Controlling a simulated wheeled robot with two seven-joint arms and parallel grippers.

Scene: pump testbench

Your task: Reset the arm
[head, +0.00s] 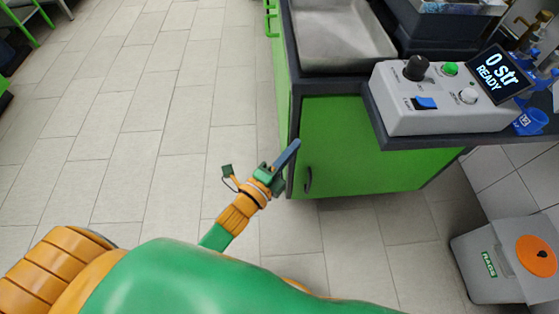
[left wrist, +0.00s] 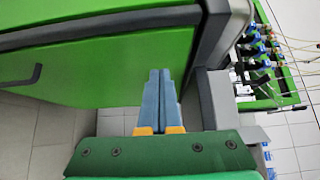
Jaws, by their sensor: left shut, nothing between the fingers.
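My left gripper (head: 289,152) is in front of the green cabinet, below the bench top, in the head view. Its blue fingers lie together, shut, with nothing between them. The left wrist view also shows the shut fingers (left wrist: 162,95), with the green cabinet door (left wrist: 70,70) beyond them to the left. My right gripper is not in either view.
The bench's green cabinet door (head: 350,140) has a dark handle. A control box (head: 440,115) reading "0 str READY" sits near the bench edge, beside a grey sink (head: 340,40). A grey bin (head: 490,250) with an orange lid stands right. Tiled floor (head: 130,130) at left is clear.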

